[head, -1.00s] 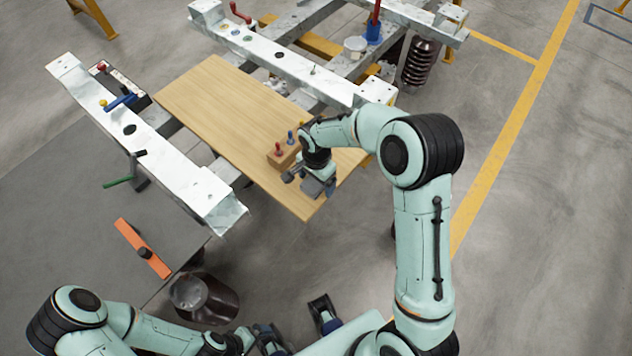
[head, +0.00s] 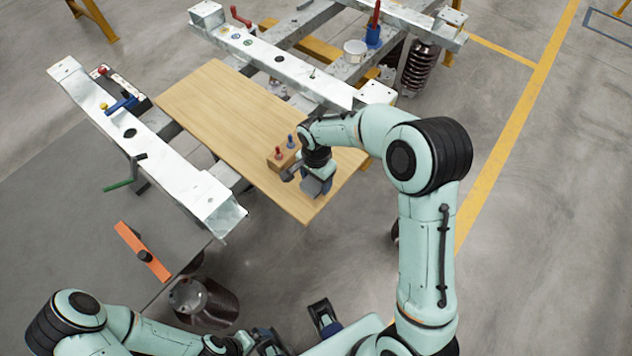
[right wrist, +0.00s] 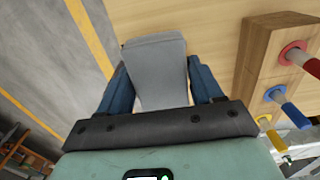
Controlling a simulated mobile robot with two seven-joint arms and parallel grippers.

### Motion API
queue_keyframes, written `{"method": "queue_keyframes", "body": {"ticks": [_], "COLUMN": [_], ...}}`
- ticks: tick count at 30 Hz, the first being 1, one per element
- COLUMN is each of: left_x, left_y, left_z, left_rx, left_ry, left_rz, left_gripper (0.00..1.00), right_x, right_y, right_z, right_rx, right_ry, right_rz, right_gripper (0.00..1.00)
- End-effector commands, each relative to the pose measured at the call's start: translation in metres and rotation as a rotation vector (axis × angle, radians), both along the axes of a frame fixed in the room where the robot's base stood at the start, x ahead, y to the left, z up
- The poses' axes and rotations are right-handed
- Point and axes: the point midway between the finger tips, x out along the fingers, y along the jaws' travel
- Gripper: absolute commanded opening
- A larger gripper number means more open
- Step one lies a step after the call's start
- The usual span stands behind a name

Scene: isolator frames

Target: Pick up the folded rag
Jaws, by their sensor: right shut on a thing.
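The folded rag (right wrist: 158,70) is a flat grey pad. In the right wrist view it stands between the two blue fingers of my right gripper (right wrist: 160,88), which is shut on it. In the head view my right gripper (head: 316,182) is over the near right corner of the wooden board, with the grey rag (head: 313,187) beneath it. Whether the rag touches the board is hard to tell. My left gripper (head: 264,342) is low at the bottom edge of the head view, and its fingers are too unclear to read.
A wooden block (head: 283,160) with coloured pegs stands close beside my right gripper; it also shows in the right wrist view (right wrist: 270,70). The wooden board (head: 225,115) is bare toward its far left. Pale metal beams (head: 160,160) flank it. A spring (head: 420,65) stands behind.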

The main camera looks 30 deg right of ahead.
Motion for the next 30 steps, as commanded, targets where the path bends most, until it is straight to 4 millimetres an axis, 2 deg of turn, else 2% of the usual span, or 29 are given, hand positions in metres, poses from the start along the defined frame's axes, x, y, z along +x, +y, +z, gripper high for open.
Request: {"method": "queue_keyframes", "body": {"ticks": [12,16,22,30], "left_x": [0.004,0.006,0.007,0.007], "left_y": [0.000,0.000,0.000,0.000], "left_z": [0.012,0.016,0.019,0.019], "left_rx": [0.000,0.000,0.000,0.000], "left_ry": [-0.006,-0.007,-0.009,-0.009], "left_rz": [0.000,0.000,0.000,0.000], "left_gripper": [1.00,1.00,1.00,1.00], "right_x": [0.001,0.001,0.000,0.000], "right_y": [0.000,0.000,0.000,0.000], "right_z": [0.117,0.146,0.170,0.176], "right_rx": [0.002,0.001,0.000,0.001], "right_ry": [-0.007,-0.006,-0.001,0.000], "right_rz": [-0.001,-0.001,-0.001,-0.001], "right_gripper": [0.36,0.36,0.36,0.36]}}
